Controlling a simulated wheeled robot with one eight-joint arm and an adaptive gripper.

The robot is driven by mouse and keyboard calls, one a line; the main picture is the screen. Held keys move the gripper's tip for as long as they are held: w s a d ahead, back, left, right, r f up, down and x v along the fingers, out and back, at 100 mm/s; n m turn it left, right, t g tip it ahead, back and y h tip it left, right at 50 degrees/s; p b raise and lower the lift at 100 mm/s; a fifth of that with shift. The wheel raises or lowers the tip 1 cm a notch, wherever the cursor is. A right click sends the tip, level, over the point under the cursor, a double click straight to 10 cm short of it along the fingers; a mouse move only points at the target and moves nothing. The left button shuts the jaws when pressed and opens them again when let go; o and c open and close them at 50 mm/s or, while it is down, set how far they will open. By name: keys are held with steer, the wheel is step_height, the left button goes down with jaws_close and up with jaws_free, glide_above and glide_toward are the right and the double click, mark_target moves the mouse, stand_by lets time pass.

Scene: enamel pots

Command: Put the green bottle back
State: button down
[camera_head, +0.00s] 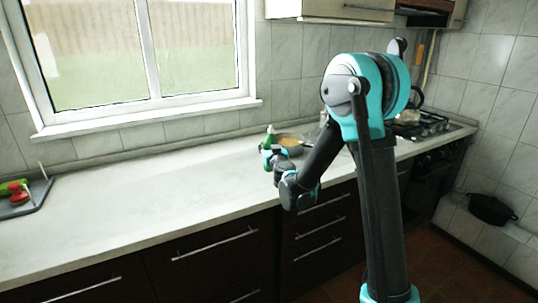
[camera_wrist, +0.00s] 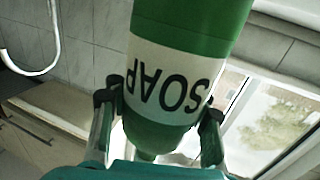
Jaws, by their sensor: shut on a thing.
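The green bottle (camera_wrist: 195,25) has a white label reading SOAP, which appears upside down in the wrist view. My gripper (camera_wrist: 160,98) is shut on it, with one finger on each side of the label area.
A pan (camera_head: 292,141) with yellowish contents is just behind my gripper. The white counter (camera_head: 150,195) is clear to the left, up to a dark tray (camera_head: 38,190) with red and green items. A stove (camera_head: 425,127) is at the right. A black pot (camera_head: 490,208) sits low at right.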

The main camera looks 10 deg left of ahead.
steer(key=shift+f, duration=2)
steer(key=c, duration=0.7)
jaws_free()
steer(key=shift+f, duration=0.1)
steer(key=shift+c, duration=0.2)
